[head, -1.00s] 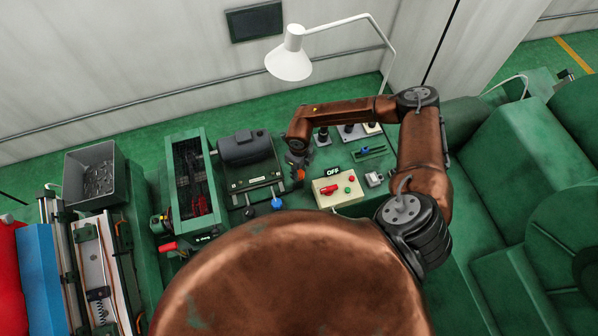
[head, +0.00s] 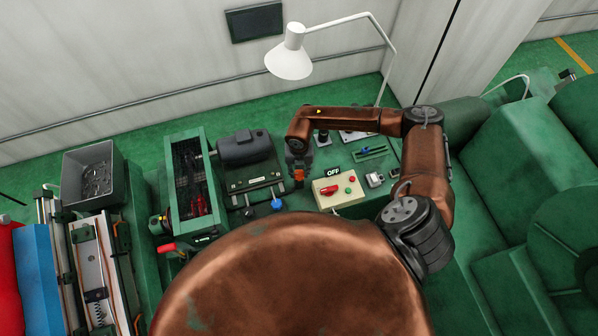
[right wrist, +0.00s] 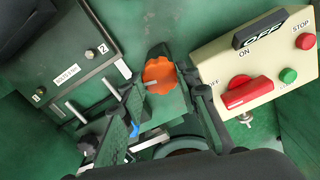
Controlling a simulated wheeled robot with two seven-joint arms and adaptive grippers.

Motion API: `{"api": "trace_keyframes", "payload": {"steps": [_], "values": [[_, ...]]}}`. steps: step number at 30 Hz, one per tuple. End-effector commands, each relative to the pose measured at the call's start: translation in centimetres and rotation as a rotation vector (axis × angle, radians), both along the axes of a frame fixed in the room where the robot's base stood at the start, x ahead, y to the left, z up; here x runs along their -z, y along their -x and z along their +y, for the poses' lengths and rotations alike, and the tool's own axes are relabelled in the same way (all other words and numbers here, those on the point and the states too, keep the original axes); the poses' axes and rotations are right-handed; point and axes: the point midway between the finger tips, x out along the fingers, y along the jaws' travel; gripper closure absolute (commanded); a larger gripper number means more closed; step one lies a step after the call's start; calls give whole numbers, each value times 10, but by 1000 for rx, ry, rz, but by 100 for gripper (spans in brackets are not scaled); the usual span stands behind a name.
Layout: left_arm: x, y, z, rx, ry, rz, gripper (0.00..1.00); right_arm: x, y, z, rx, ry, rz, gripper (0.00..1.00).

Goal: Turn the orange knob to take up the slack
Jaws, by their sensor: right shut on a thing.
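The orange knob (right wrist: 158,76) is lobed and sits on the green machine bench, between a dark panel and the control box. In the head view the knob (head: 299,176) shows just below my right gripper (head: 298,165). In the right wrist view the fingers of my right gripper (right wrist: 160,88) come in on both sides of the knob, and it is shut on it. The knob's near side is partly hidden by the fingers. My left gripper is not in view.
A cream control box (head: 338,190) with a red switch, buttons and an OFF sign stands close to the right of the knob. A blue knob (head: 277,204) and a dark motor-like housing (head: 245,148) are to the left. A white lamp (head: 289,60) hangs behind.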

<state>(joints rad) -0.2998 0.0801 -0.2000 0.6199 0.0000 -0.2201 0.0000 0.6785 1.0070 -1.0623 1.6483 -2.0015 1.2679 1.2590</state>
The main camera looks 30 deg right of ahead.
Motion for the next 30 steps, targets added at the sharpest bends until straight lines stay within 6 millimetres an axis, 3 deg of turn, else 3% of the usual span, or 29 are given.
{"api": "trace_keyframes", "payload": {"steps": [30], "values": [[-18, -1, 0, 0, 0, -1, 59, -3, -2, -1, 968, -1, -4, 95]]}}
